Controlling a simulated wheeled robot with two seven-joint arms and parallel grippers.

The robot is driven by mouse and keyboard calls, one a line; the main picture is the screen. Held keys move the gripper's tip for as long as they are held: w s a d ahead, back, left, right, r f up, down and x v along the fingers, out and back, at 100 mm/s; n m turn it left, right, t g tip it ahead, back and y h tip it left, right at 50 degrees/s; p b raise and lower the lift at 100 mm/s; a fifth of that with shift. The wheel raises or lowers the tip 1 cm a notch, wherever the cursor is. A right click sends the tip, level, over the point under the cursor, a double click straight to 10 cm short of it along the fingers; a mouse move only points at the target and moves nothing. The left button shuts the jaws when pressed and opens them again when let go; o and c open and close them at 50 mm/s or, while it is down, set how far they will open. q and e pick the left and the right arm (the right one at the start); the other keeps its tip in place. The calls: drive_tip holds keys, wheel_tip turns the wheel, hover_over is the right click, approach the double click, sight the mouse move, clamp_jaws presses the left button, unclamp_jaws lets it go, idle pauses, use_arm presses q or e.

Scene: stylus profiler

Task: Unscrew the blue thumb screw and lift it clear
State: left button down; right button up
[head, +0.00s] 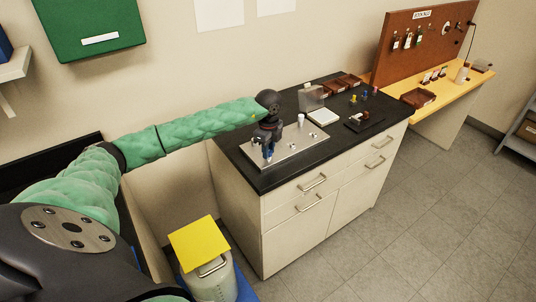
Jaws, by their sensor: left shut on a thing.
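My left arm reaches across from the left in the head view. My left gripper (267,149) points down over the silver plate (302,148) on the black bench top. It is shut on a small blue part at its fingertips, which I take to be the blue thumb screw. The fingers hide most of the screw. I cannot tell whether the screw still sits in the plate or is clear of it. My right gripper is not in view.
A small white cylinder (301,120) stands on the plate. A clear box and white pad (323,117) are behind it. Small coloured knobs and brown trays (349,81) lie farther right on the bench. A yellow-topped container (200,243) stands on the floor in front.

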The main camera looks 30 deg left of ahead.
use_arm(q)
drive_tip(key=n, duration=0.8)
drive_tip(key=c, duration=1.4)
unclamp_jaws()
